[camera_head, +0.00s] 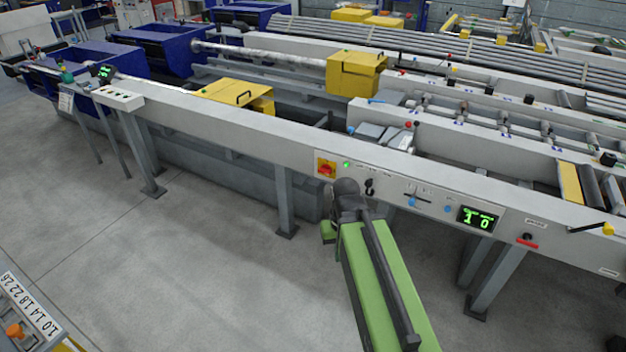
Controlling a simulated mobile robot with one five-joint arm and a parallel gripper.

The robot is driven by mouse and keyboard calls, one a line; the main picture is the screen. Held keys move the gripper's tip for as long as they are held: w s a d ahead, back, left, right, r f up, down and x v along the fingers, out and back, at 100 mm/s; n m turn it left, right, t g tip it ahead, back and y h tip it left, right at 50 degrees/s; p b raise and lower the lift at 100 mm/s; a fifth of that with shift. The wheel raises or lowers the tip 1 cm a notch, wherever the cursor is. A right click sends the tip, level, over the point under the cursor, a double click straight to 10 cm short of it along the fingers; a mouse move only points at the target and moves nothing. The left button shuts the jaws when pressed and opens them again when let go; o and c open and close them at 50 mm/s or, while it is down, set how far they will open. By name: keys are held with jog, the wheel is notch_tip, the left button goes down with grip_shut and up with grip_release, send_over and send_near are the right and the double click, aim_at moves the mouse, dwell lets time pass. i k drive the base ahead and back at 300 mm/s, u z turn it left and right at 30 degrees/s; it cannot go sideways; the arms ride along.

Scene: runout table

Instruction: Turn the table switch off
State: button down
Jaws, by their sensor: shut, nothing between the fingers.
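The front beam of the runout table (240,132) carries a control panel (435,192). A red rotary switch on a yellow plate (326,168) sits at its left end, with a lit green lamp (346,164) just right of it. A black knob-like control (370,187) is further right. I cannot read the labels, nor tell which control is the table switch or its position. My green arm reaches up from the bottom, its dark joint overlapping the panel's lower edge between the red switch and the black control. My gripper does not show; the arm seems to hide it.
A lit green display (478,218) is right on the panel, with a red-handled control (527,240) beyond it. Table legs (285,200) stand below the beam. A numbered scale (28,305) is at lower left. The grey floor left of my arm is clear.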

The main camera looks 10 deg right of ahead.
aim_at(326, 170)
jog(key=z, duration=0.1)
jog(key=i, duration=0.9)
jog(key=u, duration=5.7)
jog(key=i, duration=0.1)
jog(key=z, duration=2.9)
jog(key=k, duration=0.5)
jog(key=z, duration=0.55)
jog(key=i, duration=0.5)
jog(key=u, duration=0.05)
